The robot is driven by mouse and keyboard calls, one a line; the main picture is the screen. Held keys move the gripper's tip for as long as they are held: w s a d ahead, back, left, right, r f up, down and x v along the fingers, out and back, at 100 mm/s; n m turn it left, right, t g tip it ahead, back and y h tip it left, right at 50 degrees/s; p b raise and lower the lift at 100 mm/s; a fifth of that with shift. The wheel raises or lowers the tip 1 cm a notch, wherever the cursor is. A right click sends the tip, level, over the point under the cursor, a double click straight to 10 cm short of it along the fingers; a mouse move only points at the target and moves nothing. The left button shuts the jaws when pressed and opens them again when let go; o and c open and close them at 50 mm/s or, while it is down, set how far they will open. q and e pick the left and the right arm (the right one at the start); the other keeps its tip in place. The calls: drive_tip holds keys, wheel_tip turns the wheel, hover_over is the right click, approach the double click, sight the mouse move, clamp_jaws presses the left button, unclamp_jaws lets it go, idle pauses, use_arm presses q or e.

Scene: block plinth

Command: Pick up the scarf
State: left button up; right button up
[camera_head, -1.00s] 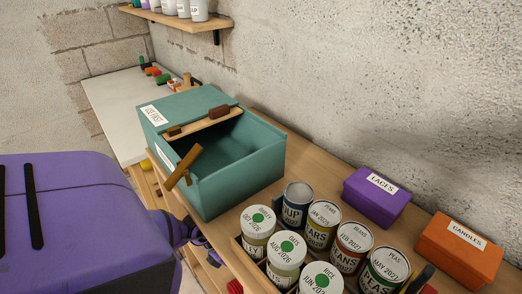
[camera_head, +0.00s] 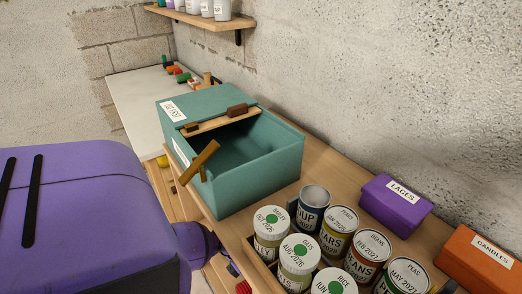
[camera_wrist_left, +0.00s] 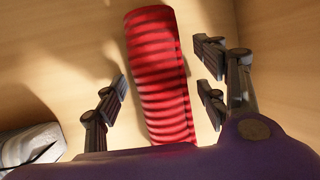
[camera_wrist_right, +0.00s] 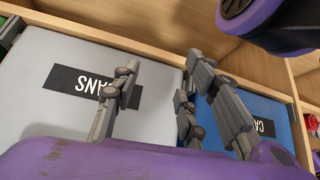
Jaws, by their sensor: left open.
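The scarf (camera_wrist_left: 158,70) looks like a red, ribbed roll on a wooden surface in the left wrist view. My left gripper (camera_wrist_left: 166,88) is open, with its fingers apart on either side of the roll. The near end of the scarf is hidden by my purple gripper body. I cannot tell whether a finger touches it. In the right wrist view my right gripper (camera_wrist_right: 160,88) has its fingers apart with nothing between them, over a grey lidded box (camera_wrist_right: 50,50) and a blue box (camera_wrist_right: 262,105). Neither gripper's fingers show in the head view.
A teal box (camera_head: 255,175) with an open top stands on the wooden bench. Several labelled cans (camera_head: 312,205) stand in front of it. A purple box (camera_head: 395,203) and an orange box (camera_head: 478,258) sit by the wall. A grey-white bundle (camera_wrist_left: 30,145) lies left of the scarf.

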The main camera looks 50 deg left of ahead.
use_arm(q)
drive_tip(key=c, duration=1.3)
drive_tip(key=shift+r, duration=0.1)
drive_tip(key=shift+c, duration=0.2)
